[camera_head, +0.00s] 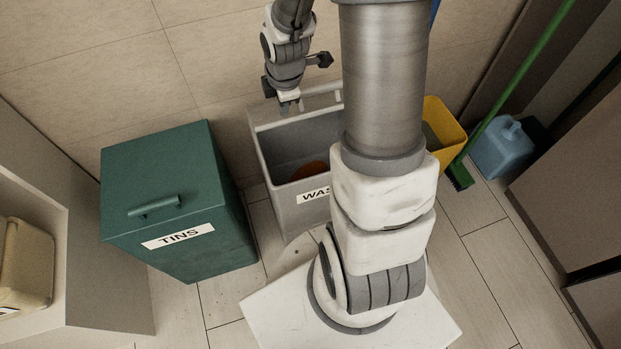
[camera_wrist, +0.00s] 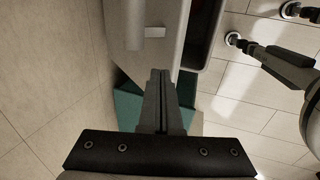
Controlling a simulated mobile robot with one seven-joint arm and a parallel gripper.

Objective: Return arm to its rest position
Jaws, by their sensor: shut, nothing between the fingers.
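My gripper (camera_head: 288,106) hangs over the back rim of the grey bin (camera_head: 279,200), at the top centre of the head view. In the wrist view its two fingers (camera_wrist: 160,75) lie flat together, shut, with nothing between them. The grey bin (camera_wrist: 178,30) is just beyond the fingertips there. My arm's large column and shoulder hide the bin's right part in the head view. An orange-brown thing (camera_head: 311,170) lies inside the bin; its shape is mostly hidden.
A closed teal bin (camera_head: 170,200) labelled TINS stands left of the grey bin. On the right are a yellow bucket (camera_head: 446,125), a green-handled broom (camera_head: 515,85) and a blue jug (camera_head: 503,148). A tiled wall rises close behind. Open floor shows at lower right.

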